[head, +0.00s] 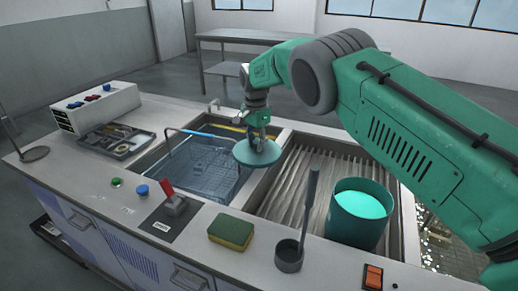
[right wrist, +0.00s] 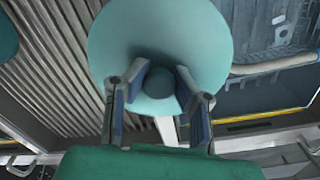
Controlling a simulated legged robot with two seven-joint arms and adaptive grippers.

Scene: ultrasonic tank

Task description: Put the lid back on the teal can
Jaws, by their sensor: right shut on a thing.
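The teal can (head: 358,222) stands upright and open on the ribbed drainboard, toward its near right end. Its inside looks bright teal. The round teal lid (head: 257,154) is held by my right gripper (head: 257,128) above the edge between the tank and the drainboard, to the left of and beyond the can. In the right wrist view the two fingers of my right gripper (right wrist: 160,92) are shut on the knob of the lid (right wrist: 205,40). Part of a teal round shape, probably the can (right wrist: 6,38), shows at the left edge there. My left gripper is not in view.
A tank with a wire basket (head: 205,165) lies left of the ribbed drainboard (head: 305,185). A holder (head: 289,257) with an upright handle stands left of the can. A sponge (head: 231,231), a red lever switch (head: 168,191) and an orange switch (head: 373,277) line the front edge.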

